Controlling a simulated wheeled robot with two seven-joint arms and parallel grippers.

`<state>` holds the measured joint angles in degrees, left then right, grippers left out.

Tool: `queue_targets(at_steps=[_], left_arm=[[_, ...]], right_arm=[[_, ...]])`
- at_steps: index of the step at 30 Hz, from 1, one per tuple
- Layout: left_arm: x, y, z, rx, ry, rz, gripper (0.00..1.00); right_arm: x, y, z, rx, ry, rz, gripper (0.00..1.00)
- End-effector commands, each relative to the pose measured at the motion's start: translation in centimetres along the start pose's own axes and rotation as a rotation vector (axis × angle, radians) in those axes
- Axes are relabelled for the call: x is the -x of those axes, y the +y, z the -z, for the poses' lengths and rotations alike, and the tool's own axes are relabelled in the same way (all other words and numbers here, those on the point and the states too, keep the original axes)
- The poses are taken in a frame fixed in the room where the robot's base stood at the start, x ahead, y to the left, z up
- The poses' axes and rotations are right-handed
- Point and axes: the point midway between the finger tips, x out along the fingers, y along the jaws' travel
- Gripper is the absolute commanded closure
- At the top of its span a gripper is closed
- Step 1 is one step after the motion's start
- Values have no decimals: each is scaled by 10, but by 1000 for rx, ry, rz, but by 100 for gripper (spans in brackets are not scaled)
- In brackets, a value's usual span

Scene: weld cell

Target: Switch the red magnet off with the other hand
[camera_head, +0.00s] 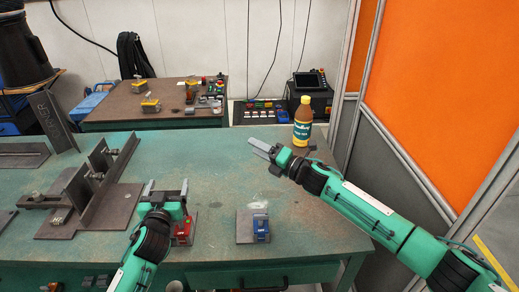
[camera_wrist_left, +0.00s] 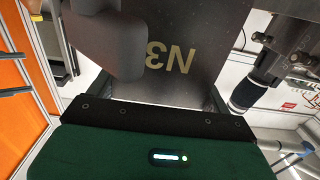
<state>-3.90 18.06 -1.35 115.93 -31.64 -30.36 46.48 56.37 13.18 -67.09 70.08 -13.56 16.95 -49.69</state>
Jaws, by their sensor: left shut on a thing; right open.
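The red magnet (camera_head: 182,236) is at the front of the green table, close against the right side of my left gripper, which partly covers it. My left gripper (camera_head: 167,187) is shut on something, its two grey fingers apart. In the left wrist view a dark plate (camera_wrist_left: 185,85) marked N3, seen upside down, fills the space before the green palm; it seems to be the held thing, but its contact with the fingers is hidden. The magnet's switch is not clear. My right gripper (camera_head: 258,150) is open and empty, over the table's back, beside the bottle, away from the red magnet.
A blue magnet (camera_head: 261,228) sits on a small steel plate (camera_head: 244,226) to the right. A brown bottle (camera_head: 302,122) stands at the back edge. A steel fixture (camera_head: 102,190) fills the left of the table (camera_head: 330,236). Orange panels (camera_head: 450,90) border the right.

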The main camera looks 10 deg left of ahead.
Motion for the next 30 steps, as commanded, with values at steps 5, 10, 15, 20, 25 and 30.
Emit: queue_targets(at_steps=[5, 10, 15, 20, 25, 30], left_arm=[[0, 0, 1, 0, 2, 0, 64], [0, 0, 1, 0, 2, 0, 64], [0, 0, 1, 0, 2, 0, 64], [0, 0, 1, 0, 2, 0, 64], [0, 0, 1, 0, 2, 0, 64], [0, 0, 1, 0, 2, 0, 64]], right_arm=[[0, 0, 0, 1, 1, 0, 86], [1, 1, 17, 14, 27, -3, 100], [12, 10, 87, 64, 134, -25, 100], [36, 32, 183, 131, 273, -76, 100], [38, 21, 227, 365, 166, -32, 100], [47, 22, 268, 589, 85, 31, 100]])
